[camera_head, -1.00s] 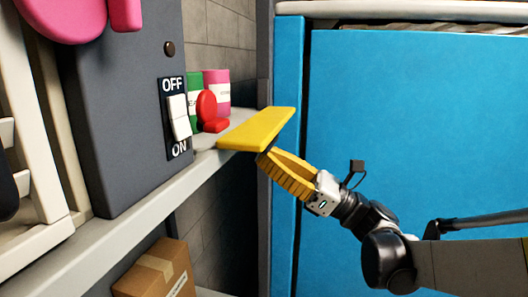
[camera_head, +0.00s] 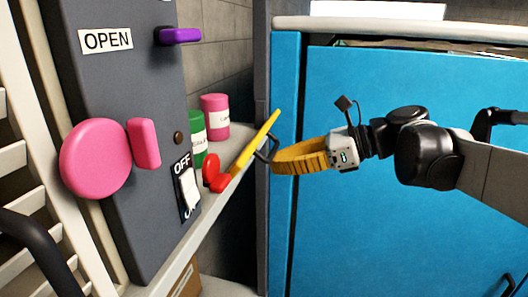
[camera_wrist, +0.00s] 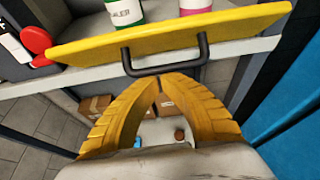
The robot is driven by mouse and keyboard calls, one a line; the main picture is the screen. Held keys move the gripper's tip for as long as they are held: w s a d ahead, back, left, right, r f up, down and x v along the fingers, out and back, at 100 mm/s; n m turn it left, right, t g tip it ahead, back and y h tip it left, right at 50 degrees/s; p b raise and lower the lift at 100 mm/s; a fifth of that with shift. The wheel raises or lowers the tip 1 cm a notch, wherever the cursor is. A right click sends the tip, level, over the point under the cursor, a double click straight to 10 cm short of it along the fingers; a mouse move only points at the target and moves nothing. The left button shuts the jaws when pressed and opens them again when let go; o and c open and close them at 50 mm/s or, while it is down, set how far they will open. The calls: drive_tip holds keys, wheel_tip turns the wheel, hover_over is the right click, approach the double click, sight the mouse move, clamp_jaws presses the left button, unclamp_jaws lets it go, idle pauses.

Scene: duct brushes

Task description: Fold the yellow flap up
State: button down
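The yellow flap (camera_head: 258,142) shows nearly edge-on beside the shelf in the head view, tilted. It spans the top of the wrist view (camera_wrist: 185,35). Its black handle (camera_head: 267,149) sticks out on the side facing my gripper, and the wrist view shows the whole handle bar (camera_wrist: 168,69). My gripper (camera_head: 273,163) has yellow ribbed fingers that point left at the handle. In the wrist view my fingertips (camera_wrist: 159,80) come together just below the bar, touching or nearly touching it. I see no bar clearly between them.
A red knob (camera_head: 212,172), a green-and-white can (camera_head: 197,135) and a pink can (camera_head: 215,112) stand behind the flap. A grey panel with an OFF/ON switch (camera_head: 189,188) is at left. A blue door (camera_head: 410,220) lies close behind my arm.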

sight(274, 152)
drive_tip(key=shift+w+a+r+h+p, duration=0.1)
drive_tip(key=shift+a+r+h+p, duration=0.15)
drive_tip(key=shift+r, duration=0.7)
drive_tip(key=shift+w+a+r+h+p, duration=0.15)
drive_tip(key=shift+a+r+p, duration=0.1)
drive_tip(key=shift+r, duration=0.7)
drive_tip(key=shift+s, duration=0.1)
